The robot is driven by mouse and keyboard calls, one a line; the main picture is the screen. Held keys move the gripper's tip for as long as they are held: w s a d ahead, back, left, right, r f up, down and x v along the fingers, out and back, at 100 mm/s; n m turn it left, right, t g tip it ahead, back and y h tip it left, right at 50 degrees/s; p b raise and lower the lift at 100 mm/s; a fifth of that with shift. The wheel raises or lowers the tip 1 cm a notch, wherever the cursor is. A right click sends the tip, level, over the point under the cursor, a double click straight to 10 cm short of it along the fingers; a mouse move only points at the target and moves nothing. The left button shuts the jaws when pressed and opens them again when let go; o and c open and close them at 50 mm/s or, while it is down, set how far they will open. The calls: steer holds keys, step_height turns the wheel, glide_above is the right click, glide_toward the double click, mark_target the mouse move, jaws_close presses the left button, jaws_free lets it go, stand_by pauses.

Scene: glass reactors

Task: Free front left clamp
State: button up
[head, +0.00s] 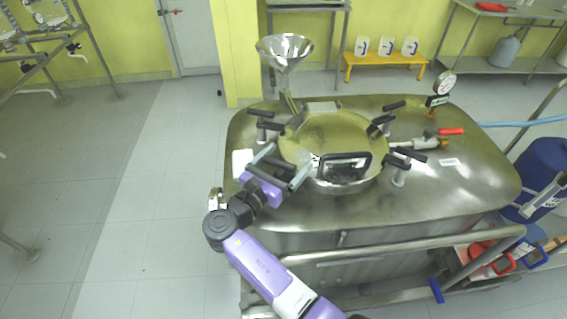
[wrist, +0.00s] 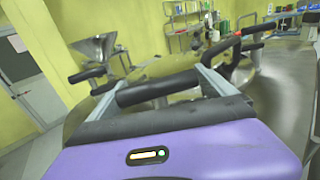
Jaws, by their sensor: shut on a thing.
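The front left clamp is at the left front edge of the round lid (head: 318,138) on the steel reactor. Its black handle (head: 277,163) is largely hidden by my gripper (head: 282,167) in the head view. In the wrist view the handle, a black bar (wrist: 155,89), lies across between the two grey fingers of my gripper (wrist: 160,87). My gripper is shut on this handle. The clamp's post and foot are hidden, so I cannot tell whether it still bears on the lid.
Other black-handled clamps stand around the lid: back left (head: 265,126), back right (head: 381,122) and front right (head: 403,161). A lid handle (head: 343,164) is right of my gripper. A steel funnel (head: 285,50) rises behind. A rail (head: 400,246) runs along the front. Floor at left is clear.

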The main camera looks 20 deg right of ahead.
mark_target(277, 169)
steer(key=shift+s+d+m+g+h+b, duration=0.15)
steer(key=shift+m+g+h+b, duration=0.4)
steer(key=shift+g, duration=0.45)
steer(key=shift+s+m+g+h+b, duration=0.15)
steer(key=shift+m+g+h+b, duration=0.15)
steer(key=shift+m+g+b, duration=0.5)
steer(key=shift+s+d+m+g+h+b, duration=0.15)
steer(key=shift+m+g+h+b, duration=0.3)
steer(key=shift+m+g, duration=0.55)
steer(key=shift+a+g, duration=0.1)
steer(key=shift+g, duration=0.3)
steer(key=o, duration=1)
steer(key=shift+s+a+b, duration=0.25)
steer(key=shift+a, duration=1)
steer(key=shift+s+a+b, duration=0.2)
steer(key=shift+s+a, duration=0.05)
steer(key=shift+a, duration=1.05)
steer(key=shift+s+a+b, duration=0.25)
steer(key=shift+a, duration=1)
